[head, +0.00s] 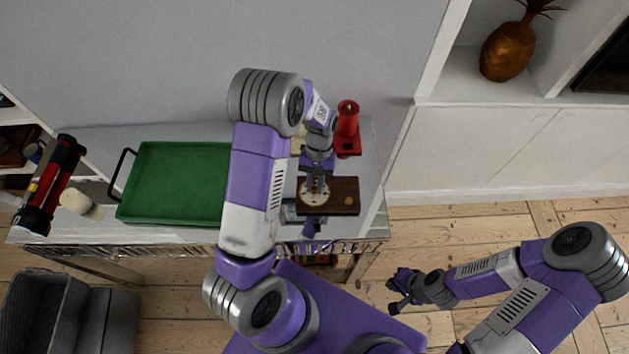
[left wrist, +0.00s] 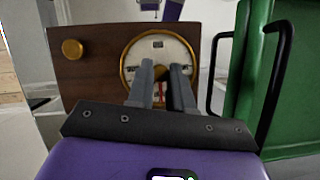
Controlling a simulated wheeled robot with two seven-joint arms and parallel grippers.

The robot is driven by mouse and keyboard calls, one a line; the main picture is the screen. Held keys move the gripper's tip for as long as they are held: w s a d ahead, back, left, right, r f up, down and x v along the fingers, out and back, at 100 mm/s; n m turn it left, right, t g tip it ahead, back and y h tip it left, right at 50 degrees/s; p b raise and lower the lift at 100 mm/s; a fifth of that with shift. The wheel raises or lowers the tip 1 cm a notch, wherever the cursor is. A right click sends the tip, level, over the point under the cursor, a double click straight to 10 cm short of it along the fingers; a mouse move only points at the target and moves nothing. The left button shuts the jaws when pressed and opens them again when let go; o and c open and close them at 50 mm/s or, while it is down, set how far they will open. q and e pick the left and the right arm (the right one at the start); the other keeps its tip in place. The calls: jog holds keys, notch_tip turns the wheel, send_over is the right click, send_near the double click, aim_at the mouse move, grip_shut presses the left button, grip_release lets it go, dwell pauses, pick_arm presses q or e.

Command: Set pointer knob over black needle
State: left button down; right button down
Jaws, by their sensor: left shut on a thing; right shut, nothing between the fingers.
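A dark wooden instrument box (head: 338,208) lies on the side table, with a round cream dial (head: 306,202) on its left part. In the left wrist view the dial (left wrist: 134,56) has a brass rim, and a red needle (left wrist: 162,91) shows between the fingers. My left gripper (left wrist: 163,72) is at the dial's centre, shut on the pointer knob, which the fingers mostly hide. The black needle cannot be made out. A round brass knob (left wrist: 72,49) sits on the wood beside the dial. My right gripper (head: 393,294) is shut and empty, over the floor, away from the box.
A green tray (head: 178,182) with black handles stands left of the box; a handle (left wrist: 278,80) is close to my left gripper in the wrist view. A red device (head: 347,128) stands behind the box. A red-and-black cylinder (head: 50,185) lies at the table's left end.

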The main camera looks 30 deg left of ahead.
pick_arm(q)
jog(key=m+y, duration=0.1)
jog(key=m, duration=0.1)
jog(key=m+y+p, duration=0.1)
jog(key=m, duration=0.2)
jog(key=shift+d+m, duration=0.2)
jog(key=shift+m, duration=0.1)
dwell(0.5)
jog(key=c, duration=1)
grip_release()
jog(key=shift+p+v, duration=0.5)
jog(key=shift+v, duration=3.35)
jog(key=shift+d, duration=0.1)
